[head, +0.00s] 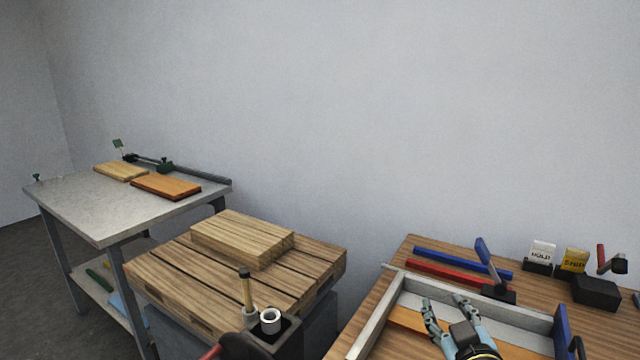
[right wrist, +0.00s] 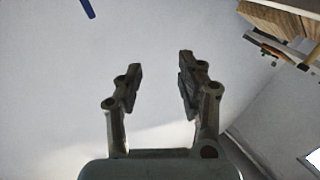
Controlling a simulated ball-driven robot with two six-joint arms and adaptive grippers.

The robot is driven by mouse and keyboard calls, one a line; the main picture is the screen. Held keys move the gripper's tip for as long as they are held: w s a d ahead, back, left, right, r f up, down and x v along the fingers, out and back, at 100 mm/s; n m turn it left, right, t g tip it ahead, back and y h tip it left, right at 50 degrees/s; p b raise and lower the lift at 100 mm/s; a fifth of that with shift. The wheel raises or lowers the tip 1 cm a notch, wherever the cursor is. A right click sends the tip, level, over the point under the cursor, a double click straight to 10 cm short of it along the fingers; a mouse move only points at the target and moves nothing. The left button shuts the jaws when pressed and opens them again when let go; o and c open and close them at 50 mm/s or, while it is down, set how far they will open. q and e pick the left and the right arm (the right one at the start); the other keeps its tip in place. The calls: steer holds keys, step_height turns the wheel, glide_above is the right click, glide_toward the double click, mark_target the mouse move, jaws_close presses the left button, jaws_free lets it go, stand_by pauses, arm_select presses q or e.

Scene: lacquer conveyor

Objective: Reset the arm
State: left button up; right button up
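My right gripper (head: 450,312) shows at the bottom of the head view, above the framed tray (head: 395,302) on the right-hand wooden table. Its two fingers are apart with nothing between them. In the right wrist view the right gripper (right wrist: 158,80) is also open and empty, with plain pale wall behind the fingers. My left gripper is not in the head view.
An orange board lies inside the framed tray. Blue (head: 440,258) and red (head: 447,272) bars lie behind it, near a clamp (head: 490,268) and small signs (head: 541,256). A pallet (head: 165,280) with wooden boards (head: 240,236) and a grey workbench (head: 90,205) stand left.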

steer(key=s+a+n+g+y, duration=0.1)
steer(key=s+g+y, duration=0.2)
steer(key=s+g, duration=0.75)
steer(key=s+d+r+m+g+h, duration=0.1)
steer(key=s+d+m+h, duration=0.15)
steer(key=s, duration=0.85)
steer(key=s+d+r+m+g+h, duration=0.15)
steer(key=s+d, duration=0.25)
steer(key=s, duration=0.7)
step_height(320, 180, down, 35)
steer(key=s+d+g+b, duration=0.1)
steer(key=s+d+b, duration=0.15)
steer(key=b, duration=0.65)
steer(key=s+f+g+y+b, duration=0.1)
steer(key=s+f+b, duration=0.4)
steer(key=s+f, duration=1.3)
step_height(320, 180, down, 3)
steer(key=shift+d+r+m, duration=0.2)
steer(key=shift+d+m, duration=0.1)
steer(key=shift+d, duration=0.05)
steer(key=shift+s+g, duration=0.1)
steer(key=shift+g, duration=0.2)
